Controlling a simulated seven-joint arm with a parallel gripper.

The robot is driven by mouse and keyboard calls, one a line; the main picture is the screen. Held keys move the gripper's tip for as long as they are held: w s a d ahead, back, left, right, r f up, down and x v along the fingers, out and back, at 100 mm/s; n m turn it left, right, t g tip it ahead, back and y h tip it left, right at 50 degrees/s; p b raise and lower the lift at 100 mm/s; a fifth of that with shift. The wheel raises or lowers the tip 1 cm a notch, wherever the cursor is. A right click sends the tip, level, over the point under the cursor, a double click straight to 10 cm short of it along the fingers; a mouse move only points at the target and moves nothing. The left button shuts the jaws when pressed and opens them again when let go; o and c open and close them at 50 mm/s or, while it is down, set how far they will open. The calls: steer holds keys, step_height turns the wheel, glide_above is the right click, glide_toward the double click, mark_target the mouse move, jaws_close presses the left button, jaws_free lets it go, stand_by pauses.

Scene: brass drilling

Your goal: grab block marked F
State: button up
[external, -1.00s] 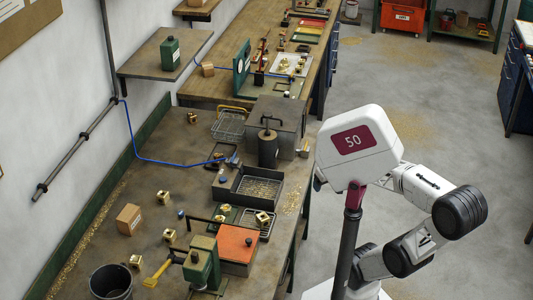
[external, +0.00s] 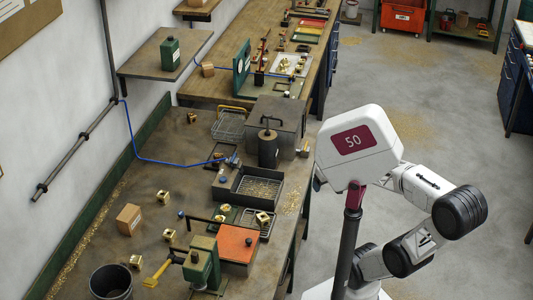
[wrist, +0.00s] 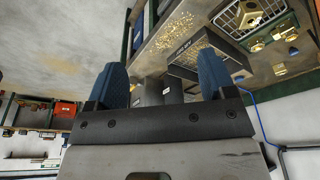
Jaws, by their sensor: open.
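Several small brass blocks lie on the near workbench in the external view: one at the middle left (external: 163,197), one below it (external: 169,236), one near the black bucket (external: 135,262), one farther back (external: 192,117). Another brass block (external: 263,218) sits in a wire basket. I cannot read an F on any of them. In the wrist view, my gripper (wrist: 162,75) has its two blue fingers wide apart, with no block held between them. Brass pieces (wrist: 279,69) also show at the right of the wrist view, away from the fingers. My gripper is hidden in the external view.
A dark tray of brass chips (external: 258,188), a grey box (external: 272,115), a green press (external: 202,265), an orange-topped box (external: 238,244) and a black bucket (external: 110,283) crowd the bench. A cardboard box (external: 129,219) stands at left. Bare bench lies around the left blocks.

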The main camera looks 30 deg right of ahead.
steer(key=w+a+f+m+g+y, duration=0.1)
steer(key=w+a+m+g+y, duration=0.15)
steer(key=w+a, duration=1.15)
steer(key=w+a+f+m+g+y, duration=0.1)
steer(key=w+a+g+y, duration=0.25)
steer(key=w+a, duration=1)
steer(key=a+f+m+g, duration=0.1)
steer(key=a+f, duration=0.5)
steer(key=a, duration=0.8)
steer(key=a+f+m+g+y, duration=0.1)
steer(key=a+f+g, duration=0.2)
steer(key=a, duration=1.2)
steer(key=a+f+m+g+y, duration=0.1)
steer(key=a+f+m+g, duration=0.1)
steer(key=a+f, duration=0.7)
steer(key=shift+s+a+f+g, duration=0.15)
steer(key=shift+a+g, duration=0.05)
steer(key=shift+a, duration=0.8)
steer(key=shift+s+a+f+g, duration=0.1)
steer(key=shift+a+g, duration=0.1)
steer(key=shift+a, duration=0.8)
steer(key=shift+s+a+f+g, duration=0.15)
steer(key=shift+a+g, duration=0.05)
steer(key=shift+a, duration=0.8)
steer(key=shift+s+a+f+y, duration=0.15)
steer(key=shift+a+f+y, duration=0.15)
steer(key=shift+a, duration=0.15)
